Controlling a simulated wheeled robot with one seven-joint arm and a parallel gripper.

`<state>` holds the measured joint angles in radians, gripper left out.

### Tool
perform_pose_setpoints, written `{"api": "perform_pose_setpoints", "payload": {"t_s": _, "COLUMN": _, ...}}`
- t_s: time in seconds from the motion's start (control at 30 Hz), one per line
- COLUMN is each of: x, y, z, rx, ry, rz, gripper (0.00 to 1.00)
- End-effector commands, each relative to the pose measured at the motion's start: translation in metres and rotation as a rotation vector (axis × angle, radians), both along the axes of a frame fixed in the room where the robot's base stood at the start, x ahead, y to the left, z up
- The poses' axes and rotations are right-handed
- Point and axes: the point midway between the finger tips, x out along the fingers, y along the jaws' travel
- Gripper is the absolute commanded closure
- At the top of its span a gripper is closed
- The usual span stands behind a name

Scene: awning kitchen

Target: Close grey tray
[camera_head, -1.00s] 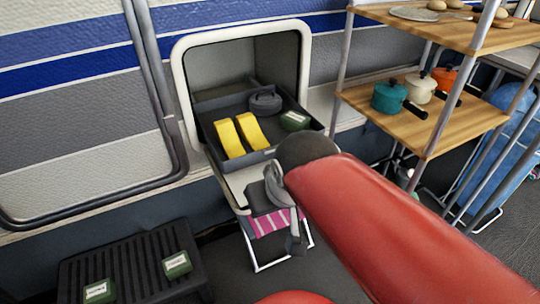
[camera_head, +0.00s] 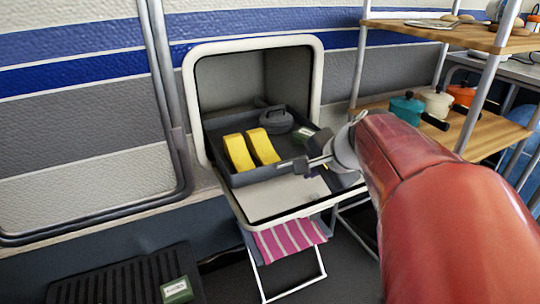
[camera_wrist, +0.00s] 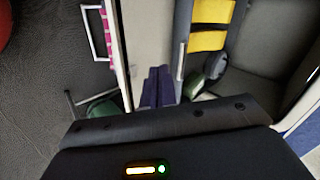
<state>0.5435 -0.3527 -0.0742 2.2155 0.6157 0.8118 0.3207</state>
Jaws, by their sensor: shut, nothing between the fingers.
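The dark grey tray (camera_head: 250,177) sits partly inside the white-framed compartment (camera_head: 318,75) in the wall. Its front part still projects over the pale lower ledge (camera_head: 275,198). It holds two yellow items (camera_head: 250,150), a round dark grey item (camera_head: 276,122) and a green box (camera_head: 304,133). My gripper (camera_head: 312,164) is shut and empty at the right part of the tray's front. In the wrist view, my fingers (camera_wrist: 158,86) are together beside the tray's front wall (camera_wrist: 181,30). I cannot tell if they touch it.
A wooden shelf rack with pots (camera_head: 407,108) stands at the right, close to my arm. A folding stool with a pink striped cloth (camera_head: 290,238) is below the compartment. A black ribbed crate (camera_head: 110,280) with a green box (camera_head: 177,291) is at the lower left.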

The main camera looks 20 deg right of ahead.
Motion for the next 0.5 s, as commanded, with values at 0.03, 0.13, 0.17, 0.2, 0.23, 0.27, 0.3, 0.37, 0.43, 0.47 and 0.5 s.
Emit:
{"api": "perform_pose_setpoints", "payload": {"t_s": 0.03, "x": 0.004, "y": -0.021, "z": -0.009, "rx": 0.051, "ry": -0.024, "rz": -0.086, "gripper": 1.0}}
{"api": "perform_pose_setpoints", "payload": {"t_s": 0.13, "x": 0.007, "y": -0.043, "z": -0.007, "rx": 0.116, "ry": -0.06, "rz": -0.183, "gripper": 1.0}}
{"api": "perform_pose_setpoints", "payload": {"t_s": 0.17, "x": 0.008, "y": -0.046, "z": -0.006, "rx": 0.127, "ry": -0.066, "rz": -0.198, "gripper": 1.0}}
{"api": "perform_pose_setpoints", "payload": {"t_s": 0.2, "x": 0.009, "y": -0.049, "z": -0.006, "rx": 0.138, "ry": -0.072, "rz": -0.212, "gripper": 1.0}}
{"api": "perform_pose_setpoints", "payload": {"t_s": 0.23, "x": 0.01, "y": -0.051, "z": -0.007, "rx": 0.142, "ry": -0.074, "rz": -0.218, "gripper": 1.0}}
{"api": "perform_pose_setpoints", "payload": {"t_s": 0.27, "x": 0.012, "y": -0.051, "z": -0.008, "rx": 0.145, "ry": -0.074, "rz": -0.22, "gripper": 1.0}}
{"api": "perform_pose_setpoints", "payload": {"t_s": 0.3, "x": 0.015, "y": -0.051, "z": -0.01, "rx": 0.144, "ry": -0.075, "rz": -0.221, "gripper": 1.0}}
{"api": "perform_pose_setpoints", "payload": {"t_s": 0.37, "x": 0.02, "y": -0.05, "z": -0.015, "rx": 0.144, "ry": -0.073, "rz": -0.218, "gripper": 1.0}}
{"api": "perform_pose_setpoints", "payload": {"t_s": 0.43, "x": 0.029, "y": -0.049, "z": -0.025, "rx": 0.144, "ry": -0.071, "rz": -0.217, "gripper": 1.0}}
{"api": "perform_pose_setpoints", "payload": {"t_s": 0.47, "x": 0.033, "y": -0.049, "z": -0.029, "rx": 0.144, "ry": -0.071, "rz": -0.217, "gripper": 1.0}}
{"api": "perform_pose_setpoints", "payload": {"t_s": 0.5, "x": 0.04, "y": -0.049, "z": -0.035, "rx": 0.144, "ry": -0.071, "rz": -0.217, "gripper": 1.0}}
